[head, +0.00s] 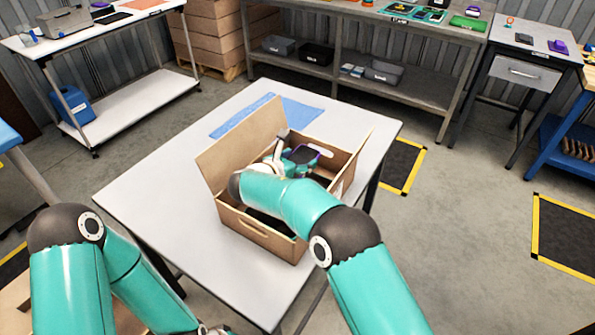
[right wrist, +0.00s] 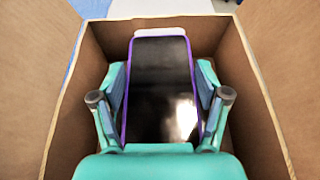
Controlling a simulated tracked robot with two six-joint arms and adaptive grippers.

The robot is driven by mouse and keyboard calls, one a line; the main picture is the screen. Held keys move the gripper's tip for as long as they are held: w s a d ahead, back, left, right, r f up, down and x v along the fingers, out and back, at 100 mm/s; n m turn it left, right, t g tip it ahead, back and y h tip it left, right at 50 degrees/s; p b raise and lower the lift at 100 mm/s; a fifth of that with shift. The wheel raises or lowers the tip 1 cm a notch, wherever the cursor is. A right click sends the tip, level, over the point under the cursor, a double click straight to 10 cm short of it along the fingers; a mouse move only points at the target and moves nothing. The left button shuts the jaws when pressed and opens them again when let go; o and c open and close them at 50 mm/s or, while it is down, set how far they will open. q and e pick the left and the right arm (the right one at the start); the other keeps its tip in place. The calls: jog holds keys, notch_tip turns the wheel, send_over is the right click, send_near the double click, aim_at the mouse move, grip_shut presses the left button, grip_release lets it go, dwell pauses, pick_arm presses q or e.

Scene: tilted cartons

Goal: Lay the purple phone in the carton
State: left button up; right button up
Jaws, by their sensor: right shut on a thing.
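The open brown carton (head: 262,233) stands on the white table, with one flap raised along its left side. My right gripper (head: 300,156) reaches down into the carton's opening from above. It is shut on the purple phone (head: 322,151), with one finger on each long edge. In the right wrist view the phone (right wrist: 160,85) shows a dark, glossy face and a purple rim. Carton walls (right wrist: 262,100) surround it there. I cannot tell whether the phone touches the carton's floor.
A blue sheet (head: 300,114) lies on the white table (head: 150,185) behind the carton. The table is otherwise clear around the carton. A grey shelf bench (head: 400,60) with bins and a side desk (head: 535,50) stand farther back, across open floor.

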jog(key=shift+f+p, duration=0.35)
jog(key=shift+f, duration=2)
jog(key=shift+f+b, duration=0.65)
jog(key=shift+b, duration=0.2)
jog(key=o, duration=1.3)
